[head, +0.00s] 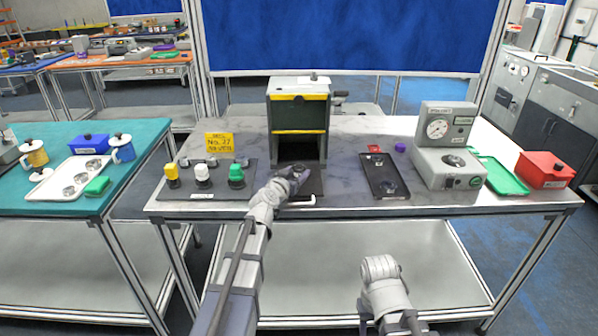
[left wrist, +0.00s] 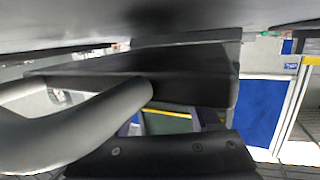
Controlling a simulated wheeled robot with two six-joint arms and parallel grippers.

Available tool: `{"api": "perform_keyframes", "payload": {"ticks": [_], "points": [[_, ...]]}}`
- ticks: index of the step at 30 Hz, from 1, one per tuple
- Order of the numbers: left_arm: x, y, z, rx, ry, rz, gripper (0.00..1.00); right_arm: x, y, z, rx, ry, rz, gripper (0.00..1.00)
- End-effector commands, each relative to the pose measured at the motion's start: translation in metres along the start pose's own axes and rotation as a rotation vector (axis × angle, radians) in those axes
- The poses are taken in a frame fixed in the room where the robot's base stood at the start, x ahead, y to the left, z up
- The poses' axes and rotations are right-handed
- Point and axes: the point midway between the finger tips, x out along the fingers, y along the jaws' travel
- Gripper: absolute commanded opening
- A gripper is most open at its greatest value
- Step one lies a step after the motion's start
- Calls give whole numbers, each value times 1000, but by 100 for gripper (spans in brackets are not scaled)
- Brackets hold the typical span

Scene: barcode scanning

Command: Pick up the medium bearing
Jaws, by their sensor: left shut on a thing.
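My left gripper (head: 300,172) is in front of the opening of the green and yellow box (head: 298,112), low over a dark plate (head: 312,185). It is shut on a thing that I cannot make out. In the left wrist view the dark jaws (left wrist: 180,105) show close up, beside a smooth grey curved piece (left wrist: 60,125). A ring-like metal part (head: 388,187) lies in the black tray (head: 373,161). Ring-like bearings (head: 82,178) lie on the white tray at far left. I cannot tell which bearing is the medium one.
A dark mat with yellow, white and green knobs (head: 236,175) is left of my arm. The gauge machine (head: 445,145), a green tray (head: 503,177) and a red bin (head: 545,170) stand at the right. A white handle-like bar (head: 303,201) is at the table's front edge.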

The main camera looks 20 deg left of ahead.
Motion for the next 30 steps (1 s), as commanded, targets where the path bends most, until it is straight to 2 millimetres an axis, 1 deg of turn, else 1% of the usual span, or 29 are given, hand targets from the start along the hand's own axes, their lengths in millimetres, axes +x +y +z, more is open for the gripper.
{"api": "perform_keyframes", "payload": {"ticks": [1,3,11,17,23,30], "points": [[0,0,0,0,0,0,7,0,0,0,0,0,0,50],[0,0,0,0,0,0,0,0,0,0,0,0,0,50],[0,0,-1,0,0,0,0,-1,0,0,0,0,0,50],[-2,0,-10,0,0,0,0,-10,1,1,0,0,0,50],[-7,0,-32,0,0,0,0,-33,3,2,0,0,0,50],[-14,0,-70,0,0,0,0,-70,7,4,1,0,0,50]]}}
